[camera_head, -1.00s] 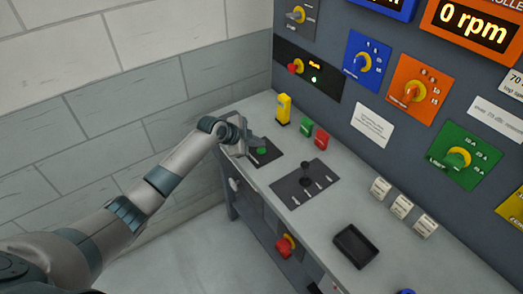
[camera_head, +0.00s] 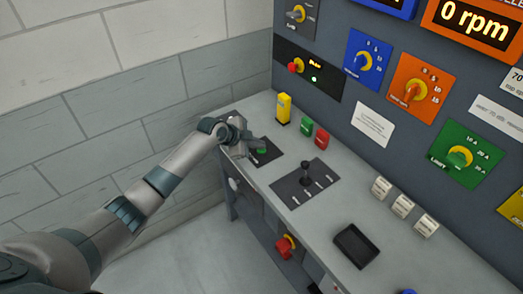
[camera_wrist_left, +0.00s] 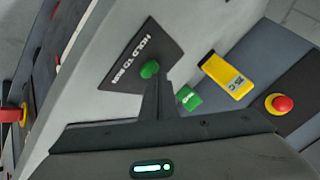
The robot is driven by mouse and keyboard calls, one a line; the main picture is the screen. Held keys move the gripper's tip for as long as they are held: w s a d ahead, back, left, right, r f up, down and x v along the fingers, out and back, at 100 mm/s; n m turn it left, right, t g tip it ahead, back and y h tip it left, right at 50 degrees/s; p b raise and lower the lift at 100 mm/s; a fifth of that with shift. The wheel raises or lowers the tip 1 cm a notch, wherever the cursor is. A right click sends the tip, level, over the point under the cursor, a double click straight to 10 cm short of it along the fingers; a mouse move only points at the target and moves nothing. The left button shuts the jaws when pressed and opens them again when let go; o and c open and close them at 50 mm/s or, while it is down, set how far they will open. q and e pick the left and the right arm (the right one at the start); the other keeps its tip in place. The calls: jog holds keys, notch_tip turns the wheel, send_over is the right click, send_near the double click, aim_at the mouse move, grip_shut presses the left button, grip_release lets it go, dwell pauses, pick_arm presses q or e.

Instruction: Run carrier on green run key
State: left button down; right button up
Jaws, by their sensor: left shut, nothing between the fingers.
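The green hold-to-run button (camera_head: 262,151) sits on a black plate at the left end of the grey desk. In the left wrist view the button (camera_wrist_left: 149,69) is on a plate lettered "HOLD TO RUN". My left gripper (camera_head: 257,145) is shut and empty, with its fingertips right at the button. In the wrist view the closed fingers (camera_wrist_left: 155,88) reach up to the button's lower edge; I cannot tell whether they press it. The orange display (camera_head: 474,22) reads 0 rpm. My right gripper is not in view.
A yellow block (camera_head: 284,108) and green (camera_head: 306,126) and red (camera_head: 321,139) pieces stand behind the plate. A black lever (camera_head: 306,173) on its own plate is to the right. A black tray (camera_head: 356,245) lies nearer the front. Dials line the back panel.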

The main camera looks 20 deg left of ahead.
aim_at(259, 151)
pick_arm(q)
jog(key=shift+f+b, duration=0.45)
jog(key=shift+f, duration=0.1)
dwell(0.7)
jog(key=shift+r, duration=0.1)
dwell(3.5)
jog(key=shift+r+p, duration=0.7)
jog(key=shift+r, duration=0.15)
jog(key=shift+r+p, duration=1.8)
jog(key=shift+r, duration=0.75)
